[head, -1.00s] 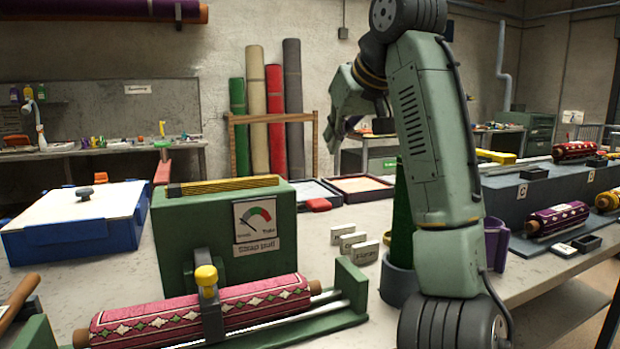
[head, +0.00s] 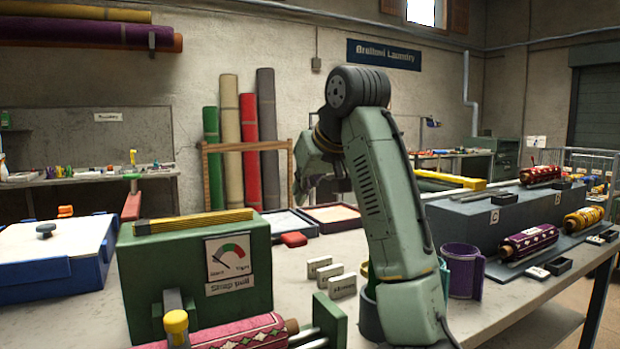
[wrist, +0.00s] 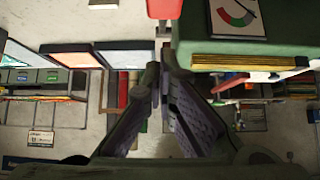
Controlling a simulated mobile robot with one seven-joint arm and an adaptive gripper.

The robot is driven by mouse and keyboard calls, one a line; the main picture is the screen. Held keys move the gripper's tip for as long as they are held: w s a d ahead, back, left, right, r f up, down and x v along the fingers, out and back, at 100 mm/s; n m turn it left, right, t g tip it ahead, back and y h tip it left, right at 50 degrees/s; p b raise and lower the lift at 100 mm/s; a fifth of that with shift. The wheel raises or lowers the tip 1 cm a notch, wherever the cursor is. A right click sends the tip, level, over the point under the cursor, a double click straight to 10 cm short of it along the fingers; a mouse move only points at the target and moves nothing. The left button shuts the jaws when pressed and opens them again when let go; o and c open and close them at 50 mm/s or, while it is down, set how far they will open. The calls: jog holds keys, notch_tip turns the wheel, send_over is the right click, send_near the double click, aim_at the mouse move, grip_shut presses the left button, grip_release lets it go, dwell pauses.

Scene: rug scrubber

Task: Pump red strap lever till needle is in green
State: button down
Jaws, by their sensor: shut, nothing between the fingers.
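The green strap-pull box (head: 190,280) stands at the left with a round-arc gauge (head: 229,260) on its front. The gauge needle points to the lower left, on the slack side, outside the green band. A red lever grip (head: 293,239) sticks out beside the box's right side; a red bar beside the box, likely the same grip, shows at the top of the wrist view (wrist: 163,8). My gripper (head: 302,192) is above and behind the grip, apart from it. In the wrist view my fingers (wrist: 156,76) are shut and empty.
A rolled pink rug (head: 235,333) lies in the front cradle under a yellow-knobbed post (head: 176,322). Small white cards (head: 330,273) and a purple cup (head: 462,270) stand right of the box. A blue bin (head: 55,260) is left. Shallow trays (head: 333,218) lie behind.

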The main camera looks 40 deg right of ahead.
aim_at(299, 236)
jog(key=x, duration=0.3)
jog(key=shift+w+f, duration=0.2)
jog(key=shift+f, duration=0.05)
notch_tip(299, 236, down, 3)
jog(key=shift+d+r, duration=0.1)
jog(key=shift+r, duration=0.1)
jog(key=shift+f, duration=0.65)
jog(key=shift+f, duration=0.1)
